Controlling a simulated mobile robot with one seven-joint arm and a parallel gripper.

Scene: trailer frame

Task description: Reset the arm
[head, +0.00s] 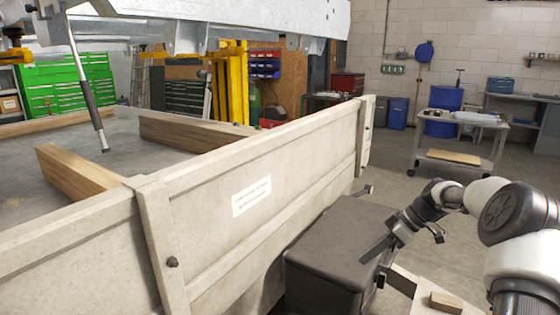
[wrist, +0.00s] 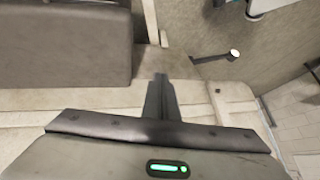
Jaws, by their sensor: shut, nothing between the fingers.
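My gripper (head: 372,252) is at the right in the head view, at the end of my white and grey arm. It hangs over or beside a dark grey box (head: 335,243), with its fingertips pointing down and left; any contact cannot be told. In the wrist view my gripper (wrist: 160,82) shows its dark fingers together at the centre, with nothing between them. The dark box also shows in the wrist view (wrist: 65,40) at the upper left.
A pale trailer side panel (head: 225,165) with a white label stands left of the box. Wooden beams (head: 80,172) lie behind it. A metal frame (head: 210,22) hangs above. A wheeled cart (head: 460,140) stands at the back right; open floor lies before it.

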